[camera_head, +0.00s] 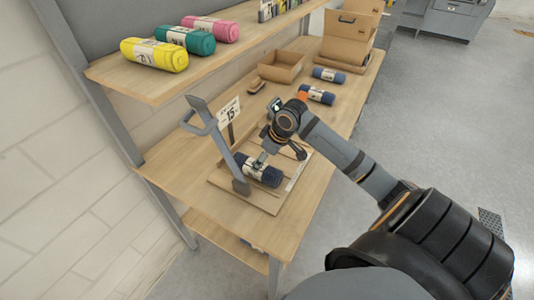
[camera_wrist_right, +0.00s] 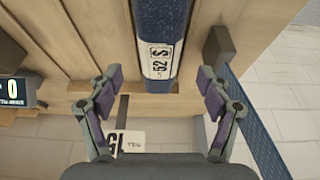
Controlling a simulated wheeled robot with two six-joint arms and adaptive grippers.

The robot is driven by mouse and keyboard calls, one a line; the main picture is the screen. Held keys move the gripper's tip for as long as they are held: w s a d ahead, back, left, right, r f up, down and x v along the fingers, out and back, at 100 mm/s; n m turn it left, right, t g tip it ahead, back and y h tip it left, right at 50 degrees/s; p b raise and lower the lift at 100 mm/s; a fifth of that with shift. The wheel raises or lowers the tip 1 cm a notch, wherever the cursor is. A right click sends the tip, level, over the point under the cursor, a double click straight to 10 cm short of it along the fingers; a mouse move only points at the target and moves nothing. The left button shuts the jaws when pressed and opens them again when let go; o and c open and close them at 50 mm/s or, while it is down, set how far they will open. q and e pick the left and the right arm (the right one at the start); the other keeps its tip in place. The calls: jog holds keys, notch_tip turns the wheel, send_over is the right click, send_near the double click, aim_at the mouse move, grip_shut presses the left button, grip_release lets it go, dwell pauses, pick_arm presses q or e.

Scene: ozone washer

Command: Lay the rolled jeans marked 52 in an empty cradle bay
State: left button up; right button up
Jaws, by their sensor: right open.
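A dark blue rolled pair of jeans (camera_head: 259,171) with a white band lies on the slatted wooden cradle board (camera_head: 226,185). In the right wrist view the roll (camera_wrist_right: 160,20) carries a label reading 52 S. My right gripper (camera_wrist_right: 158,82) is open, with one finger on each side of the roll's near end; neither finger clearly touches it. In the head view the right gripper (camera_head: 280,153) is just above and beside the roll, hiding part of the board. Whether other bays are empty is partly hidden. My left gripper is not in view.
Two more blue rolls (camera_head: 317,94) (camera_head: 328,75) lie farther back, near an open cardboard tray (camera_head: 281,67). Yellow (camera_head: 154,54), green and pink rolls sit on the upper shelf.

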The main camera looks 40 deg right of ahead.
jog(key=v, duration=0.4)
jog(key=shift+d, duration=0.1)
jog(key=shift+s+r, duration=0.15)
jog(key=shift+r, duration=0.2)
